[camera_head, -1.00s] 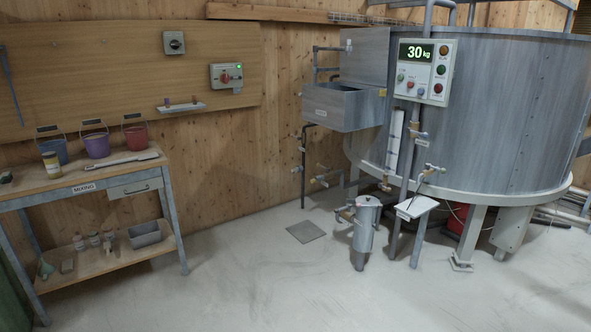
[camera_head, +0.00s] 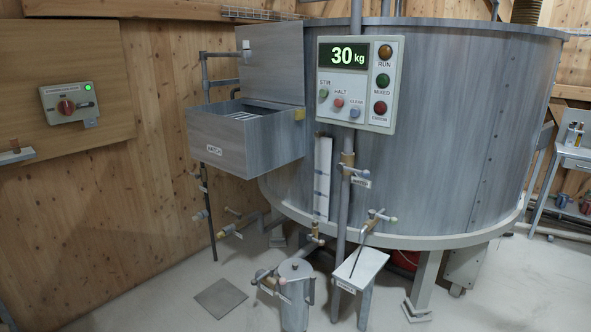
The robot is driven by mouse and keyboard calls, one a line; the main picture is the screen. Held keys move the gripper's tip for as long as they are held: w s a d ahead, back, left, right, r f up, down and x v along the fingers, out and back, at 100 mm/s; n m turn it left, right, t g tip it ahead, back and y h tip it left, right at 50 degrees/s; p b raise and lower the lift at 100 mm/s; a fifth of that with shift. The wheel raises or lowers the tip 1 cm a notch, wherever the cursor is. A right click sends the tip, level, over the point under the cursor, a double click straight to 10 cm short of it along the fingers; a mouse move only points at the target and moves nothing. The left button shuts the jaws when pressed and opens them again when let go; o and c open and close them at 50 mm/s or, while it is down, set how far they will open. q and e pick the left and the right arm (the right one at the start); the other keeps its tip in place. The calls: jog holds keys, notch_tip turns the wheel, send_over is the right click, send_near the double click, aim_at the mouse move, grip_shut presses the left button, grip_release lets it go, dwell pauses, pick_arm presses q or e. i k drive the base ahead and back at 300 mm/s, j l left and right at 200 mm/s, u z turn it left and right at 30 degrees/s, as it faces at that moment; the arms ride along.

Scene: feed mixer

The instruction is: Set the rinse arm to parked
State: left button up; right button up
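I cannot tell for sure which part is the rinse arm, as the small labels are unreadable. A thin dark rod with a valve-like fitting (camera_head: 374,218) slants down over a small white-topped stand (camera_head: 358,266) in front of the mixing tank (camera_head: 450,130). Other lever fittings show on the vertical pipe (camera_head: 350,172) below the control panel, on the pipe at the wall (camera_head: 238,226), and by the metal canister (camera_head: 295,290). Neither of my grippers is in view.
The control panel (camera_head: 357,80) reads 30 kg. An open grey hopper box (camera_head: 245,140) hangs left of the tank. A wall switch box (camera_head: 70,102) with a red knob shows a green light. The floor (camera_head: 140,290) at the lower left is clear around a square plate (camera_head: 220,298).

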aim_at(246, 54)
jog(key=i+l+u, duration=0.4)
jog(key=i, duration=0.25)
jog(key=i+l+u, duration=0.35)
jog(key=i, duration=0.25)
jog(key=i+l, duration=0.25)
jog(key=l, duration=0.2)
jog(key=i+l, duration=0.3)
jog(key=l, duration=0.15)
jog(key=i+l+z, duration=0.1)
jog(key=i+l, duration=0.15)
jog(key=l, duration=0.2)
